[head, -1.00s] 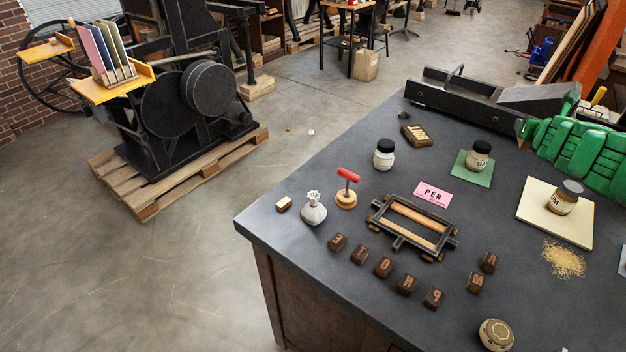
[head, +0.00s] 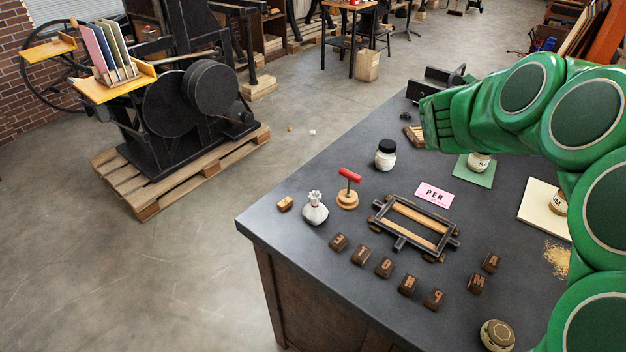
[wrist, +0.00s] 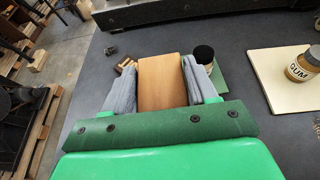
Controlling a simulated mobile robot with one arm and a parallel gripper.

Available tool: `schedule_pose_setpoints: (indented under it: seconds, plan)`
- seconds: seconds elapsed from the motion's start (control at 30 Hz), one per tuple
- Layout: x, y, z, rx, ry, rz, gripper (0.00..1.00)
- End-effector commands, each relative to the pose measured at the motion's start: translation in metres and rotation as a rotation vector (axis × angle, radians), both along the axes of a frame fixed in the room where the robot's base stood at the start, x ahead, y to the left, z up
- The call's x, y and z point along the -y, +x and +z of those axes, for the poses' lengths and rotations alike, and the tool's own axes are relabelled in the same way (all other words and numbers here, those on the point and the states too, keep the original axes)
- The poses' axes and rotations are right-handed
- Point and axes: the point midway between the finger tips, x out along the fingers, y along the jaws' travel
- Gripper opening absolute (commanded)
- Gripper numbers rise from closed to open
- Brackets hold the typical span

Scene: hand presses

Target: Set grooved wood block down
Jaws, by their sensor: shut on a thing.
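A tan wood block (wrist: 161,84) is between the two grey fingers of my gripper (wrist: 165,70) in the wrist view. The gripper is shut on it. The face turned to the camera looks smooth; no groove shows on it. The block appears held over the dark grey tabletop (wrist: 235,85); its gap to the top cannot be told. In the head view my green arm reaches in from the right to the far side of the table, and it hides the block and fingers.
A small brown slotted piece (wrist: 126,66) lies just beyond the left finger. A black-lidded jar (wrist: 203,54) stands close to the right finger, on a green mat (head: 472,175). The long black metal piece (head: 437,82) lies beyond. A white jar (head: 386,156) stands nearer, left of my arm.

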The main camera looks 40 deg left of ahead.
Motion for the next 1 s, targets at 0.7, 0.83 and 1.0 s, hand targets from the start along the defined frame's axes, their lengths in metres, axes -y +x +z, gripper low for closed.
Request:
schedule_pose_setpoints:
  seconds: [0.7, 0.83, 1.0]
  plan:
    - [-0.168, -0.213, -0.045, 0.001, -0.001, -0.032, 0.23]
    - [-0.179, -0.248, -0.051, 0.000, 0.000, -0.042, 0.23]
    - [-0.187, -0.280, -0.056, -0.001, 0.002, -0.054, 0.23]
